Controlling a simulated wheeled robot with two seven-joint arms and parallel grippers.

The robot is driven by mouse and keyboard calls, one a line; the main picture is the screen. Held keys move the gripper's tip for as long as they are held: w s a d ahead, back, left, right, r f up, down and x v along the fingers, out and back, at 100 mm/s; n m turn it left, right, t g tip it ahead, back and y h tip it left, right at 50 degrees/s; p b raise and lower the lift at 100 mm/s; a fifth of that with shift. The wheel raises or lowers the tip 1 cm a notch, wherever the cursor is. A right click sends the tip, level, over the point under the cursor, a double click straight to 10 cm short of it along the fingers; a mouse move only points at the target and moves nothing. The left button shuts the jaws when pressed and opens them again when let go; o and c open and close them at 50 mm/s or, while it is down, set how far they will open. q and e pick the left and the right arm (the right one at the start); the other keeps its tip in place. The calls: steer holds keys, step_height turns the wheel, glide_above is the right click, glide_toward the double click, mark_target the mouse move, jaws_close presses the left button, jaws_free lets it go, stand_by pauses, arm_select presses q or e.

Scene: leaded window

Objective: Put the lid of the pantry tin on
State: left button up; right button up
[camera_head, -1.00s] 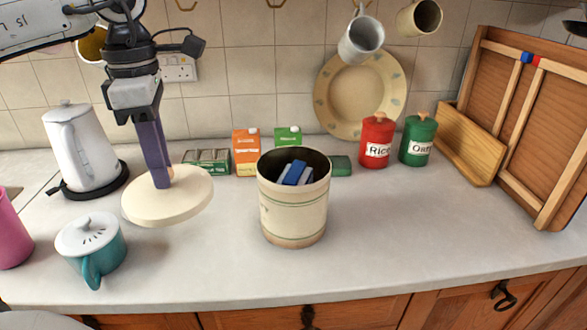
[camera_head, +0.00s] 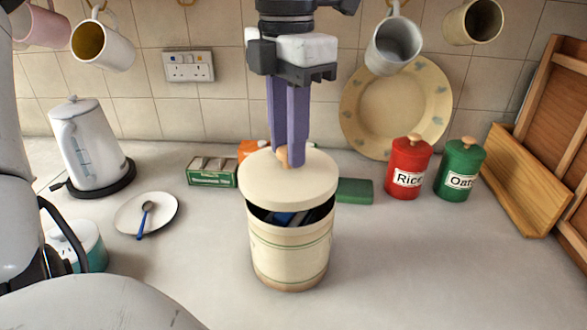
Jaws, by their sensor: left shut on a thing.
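The pantry tin (camera_head: 290,254) is a cream cylinder with green bands, upright on the worktop. Its cream lid (camera_head: 288,182) is over the tin's mouth, slightly tilted. A dark gap shows at the front between lid and rim, with blue and grey contents (camera_head: 292,218) visible inside. Whether the lid touches the rim at the back is hidden. My left gripper (camera_head: 291,155) points down from above and is shut on the lid's wooden knob (camera_head: 284,156). My right gripper is not in view.
Red Rice (camera_head: 407,171) and green Oats (camera_head: 458,172) canisters stand right of the tin. A green box (camera_head: 212,172), a saucer with a spoon (camera_head: 146,214) and a white kettle (camera_head: 90,150) are left. Mugs (camera_head: 393,44) hang above.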

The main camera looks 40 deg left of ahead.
arm_select(q)
step_height(320, 180, down, 5)
jaws_close()
steer(key=o, duration=1)
jaws_free()
steer(key=shift+o, duration=0.2)
step_height(320, 180, up, 12)
steer(key=shift+r, duration=0.1)
steer(key=shift+w, duration=0.1)
